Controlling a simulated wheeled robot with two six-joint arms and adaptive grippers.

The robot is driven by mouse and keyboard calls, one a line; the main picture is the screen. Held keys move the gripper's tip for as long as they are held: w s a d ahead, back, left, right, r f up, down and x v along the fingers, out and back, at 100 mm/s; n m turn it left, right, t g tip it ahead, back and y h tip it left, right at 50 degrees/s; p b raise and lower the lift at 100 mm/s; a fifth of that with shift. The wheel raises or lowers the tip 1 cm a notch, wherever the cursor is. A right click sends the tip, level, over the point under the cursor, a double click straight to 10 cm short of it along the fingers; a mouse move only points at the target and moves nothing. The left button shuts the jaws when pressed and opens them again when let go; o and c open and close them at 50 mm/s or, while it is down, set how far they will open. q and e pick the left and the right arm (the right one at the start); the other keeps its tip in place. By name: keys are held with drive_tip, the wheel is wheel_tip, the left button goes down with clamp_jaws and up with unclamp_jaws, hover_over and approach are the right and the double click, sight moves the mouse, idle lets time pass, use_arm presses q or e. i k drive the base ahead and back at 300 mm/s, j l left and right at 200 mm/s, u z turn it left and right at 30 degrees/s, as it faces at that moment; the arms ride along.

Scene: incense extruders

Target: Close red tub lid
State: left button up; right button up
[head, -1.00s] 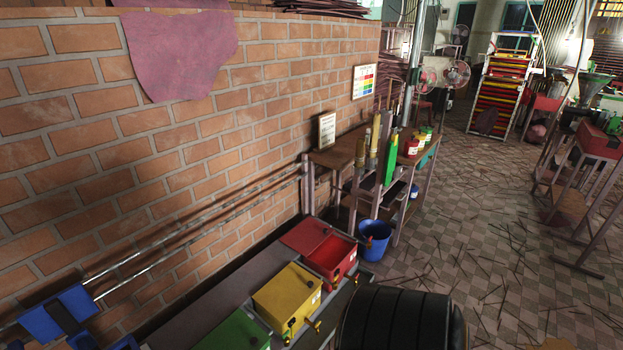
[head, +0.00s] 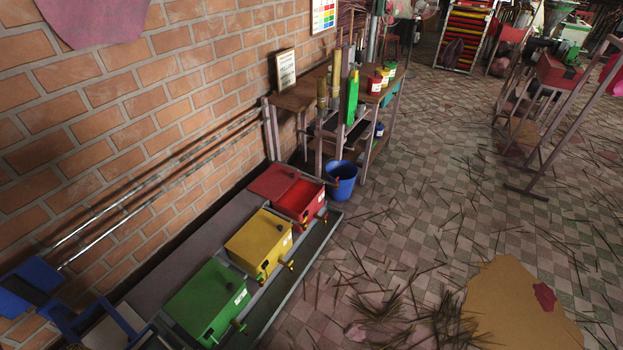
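The red tub (head: 303,202) stands at the far end of a row of coloured tubs along the brick wall. Its red lid (head: 273,181) is open, swung back toward the wall, and the red inside of the tub shows. Neither of my grippers is in view.
A yellow tub (head: 259,243) and a green tub (head: 208,299) stand in the same row, both with lids shut. A blue tub (head: 104,322) with a raised lid is at lower left. A blue bucket (head: 342,181) stands just beyond the red tub. The tiled floor at right has scattered sticks.

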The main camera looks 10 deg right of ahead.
sight(275, 181)
drive_tip(key=i+l+u, duration=0.1)
drive_tip(key=u, duration=0.3)
drive_tip(key=i+l+u, duration=0.15)
drive_tip(key=u, duration=0.2)
drive_tip(key=l+u, duration=0.2)
drive_tip(key=u, duration=0.2)
drive_tip(key=i+l+u, duration=0.1)
drive_tip(key=l, duration=0.55)
drive_tip(key=i+l+u, duration=0.15)
drive_tip(key=l, duration=0.55)
drive_tip(key=i+l+u, duration=0.1)
drive_tip(key=i+l, duration=0.15)
drive_tip(key=l, duration=0.45)
drive_tip(key=i+l+u, duration=0.1)
drive_tip(key=l, duration=0.6)
drive_tip(key=i+l+u, duration=0.15)
drive_tip(key=l, duration=0.55)
drive_tip(key=k, duration=0.05)
